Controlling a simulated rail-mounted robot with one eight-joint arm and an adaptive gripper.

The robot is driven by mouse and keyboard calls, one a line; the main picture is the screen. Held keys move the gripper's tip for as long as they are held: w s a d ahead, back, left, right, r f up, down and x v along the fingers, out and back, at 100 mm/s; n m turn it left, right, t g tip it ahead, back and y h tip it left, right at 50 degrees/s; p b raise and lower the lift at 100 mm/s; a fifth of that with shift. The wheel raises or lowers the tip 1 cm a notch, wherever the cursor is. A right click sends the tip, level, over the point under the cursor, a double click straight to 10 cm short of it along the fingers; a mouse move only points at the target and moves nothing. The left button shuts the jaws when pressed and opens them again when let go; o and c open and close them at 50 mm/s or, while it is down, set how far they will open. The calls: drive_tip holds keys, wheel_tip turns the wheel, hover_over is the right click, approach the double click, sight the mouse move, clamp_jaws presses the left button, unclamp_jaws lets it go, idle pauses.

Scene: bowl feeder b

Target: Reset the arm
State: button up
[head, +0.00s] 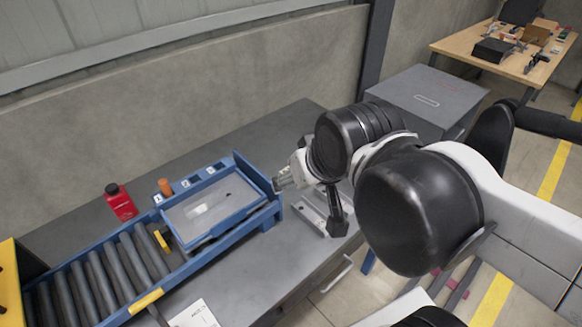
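My arm reaches in from the right side of the head view, its black and white links bent over the right end of the grey workbench (262,290). My gripper (281,182) is small and partly covered by my wrist. It points left, at the right edge of the blue tray station (262,216). Whether its fingers touch the station's rim I cannot tell, nor whether they are open or shut. No held object shows.
A roller conveyor (112,268) runs left from the station. A grey cabinet (425,100) is behind my arm. A wooden table (505,52) with clutter stands far back right. A concrete wall bounds the bench.

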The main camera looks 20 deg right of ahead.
drive_tip(key=shift+s+f, duration=0.1)
drive_tip(key=shift+f, duration=0.05)
wheel_tip(320, 180, down, 4)
drive_tip(key=b, duration=0.4)
drive_tip(key=shift+f, duration=0.15)
idle(0.9)
